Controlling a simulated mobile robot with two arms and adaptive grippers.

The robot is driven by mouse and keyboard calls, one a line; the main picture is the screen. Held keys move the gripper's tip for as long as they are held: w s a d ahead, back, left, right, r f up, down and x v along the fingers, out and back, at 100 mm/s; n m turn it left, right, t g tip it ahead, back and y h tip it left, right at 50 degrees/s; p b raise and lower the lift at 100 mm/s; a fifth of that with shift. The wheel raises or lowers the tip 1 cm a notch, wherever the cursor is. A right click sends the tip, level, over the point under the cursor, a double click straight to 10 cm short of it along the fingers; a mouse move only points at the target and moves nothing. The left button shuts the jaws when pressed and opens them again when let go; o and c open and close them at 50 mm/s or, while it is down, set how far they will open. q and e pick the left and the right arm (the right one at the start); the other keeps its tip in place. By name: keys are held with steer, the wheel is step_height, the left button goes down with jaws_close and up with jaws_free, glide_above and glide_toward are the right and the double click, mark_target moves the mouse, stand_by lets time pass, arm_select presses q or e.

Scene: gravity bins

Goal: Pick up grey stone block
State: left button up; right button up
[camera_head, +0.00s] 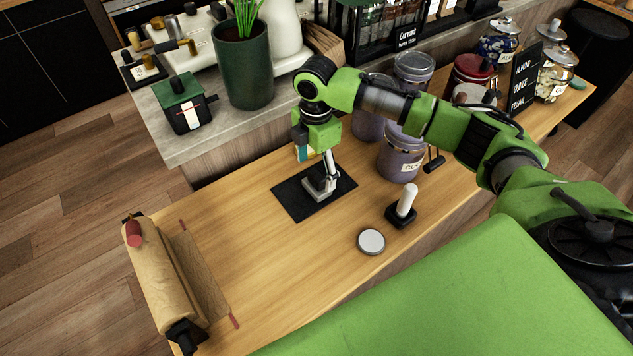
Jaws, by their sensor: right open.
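My right gripper (321,187) reaches down over a black mat (293,203) on the wooden counter. Its light grey fingers are low, close to the mat. I cannot make out a clear grey stone block; small grey shapes at the fingertips blend with the fingers, and whether a block is among them I cannot tell. A round grey-topped disc (371,241) lies apart on the wood, to the right and nearer me. My left gripper is not in view.
A white-handled tool on a black base (405,205) stands right of the mat. Purple-grey canisters (402,155) stand behind it. A brown paper roll (158,275) lies at the left end. A dark green plant pot (244,70) stands behind. Bare wood lies front left of the mat.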

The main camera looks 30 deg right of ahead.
mark_target(317, 174)
step_height(317, 174, down, 2)
steer(key=shift+d+f+p, duration=0.15)
steer(key=shift+p, duration=0.15)
step_height(317, 174, down, 2)
steer(key=shift+w+f, duration=0.15)
steer(key=shift+f, duration=0.1)
steer(key=shift+d+f, duration=0.1)
steer(key=shift+f, duration=0.25)
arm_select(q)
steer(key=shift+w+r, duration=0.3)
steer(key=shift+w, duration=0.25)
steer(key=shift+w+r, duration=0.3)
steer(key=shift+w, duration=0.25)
arm_select(e)
steer(key=c, duration=2)
steer(key=shift+o, duration=0.2)
steer(key=shift+r, duration=0.1)
